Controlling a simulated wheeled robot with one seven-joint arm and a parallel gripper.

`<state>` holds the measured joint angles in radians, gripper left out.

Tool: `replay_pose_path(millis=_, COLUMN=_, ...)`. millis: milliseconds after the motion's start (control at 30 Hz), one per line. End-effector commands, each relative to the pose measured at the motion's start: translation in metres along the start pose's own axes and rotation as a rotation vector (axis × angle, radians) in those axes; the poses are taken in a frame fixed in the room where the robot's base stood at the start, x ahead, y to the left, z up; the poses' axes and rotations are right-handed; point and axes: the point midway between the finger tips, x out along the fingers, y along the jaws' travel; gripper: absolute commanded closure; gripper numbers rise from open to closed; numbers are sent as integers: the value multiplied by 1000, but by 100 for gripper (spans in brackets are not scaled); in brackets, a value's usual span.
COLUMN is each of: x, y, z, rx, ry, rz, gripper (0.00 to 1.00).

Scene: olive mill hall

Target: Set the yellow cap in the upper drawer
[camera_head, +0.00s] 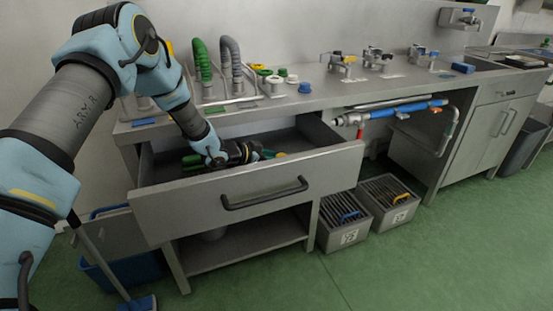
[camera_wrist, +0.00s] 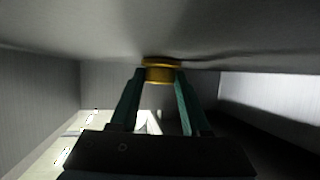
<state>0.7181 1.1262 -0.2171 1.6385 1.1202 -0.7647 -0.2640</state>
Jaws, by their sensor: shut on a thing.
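The upper drawer (camera_head: 250,196) of the steel bench is pulled open in the head view. My gripper (camera_head: 268,154) reaches down into it, lying near level behind the drawer front. The yellow cap (camera_head: 281,155) shows as a small spot at its tips. In the wrist view, my gripper (camera_wrist: 160,85) has its two green fingers shut on the yellow cap (camera_wrist: 161,72). The cap is close to a broad grey surface; I cannot tell whether it touches. Grey drawer walls surround the fingers. The cap's lower part in the head view is partly hidden.
Green items (camera_head: 192,159) lie at the drawer's left. On the bench top stand a green hose (camera_head: 202,62), a grey hose (camera_head: 231,65), several small fittings and a blue cap (camera_head: 305,88). Two grey crates (camera_head: 343,238) stand on the floor at right. An open shelf (camera_head: 235,248) lies below the drawer.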

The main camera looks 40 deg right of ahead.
Motion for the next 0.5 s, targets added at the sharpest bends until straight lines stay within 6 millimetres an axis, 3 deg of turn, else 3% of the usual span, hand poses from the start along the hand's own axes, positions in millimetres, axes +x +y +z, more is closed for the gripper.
replay_pose_path(millis=33, x=3, y=8, z=15, rx=-16, ry=-15, rz=11, gripper=51)
replay_pose_path(millis=267, x=4, y=9, z=17, rx=-17, ry=-18, rz=13, gripper=25)
replay_pose_path(millis=500, x=4, y=9, z=17, rx=-17, ry=-19, rz=13, gripper=23)
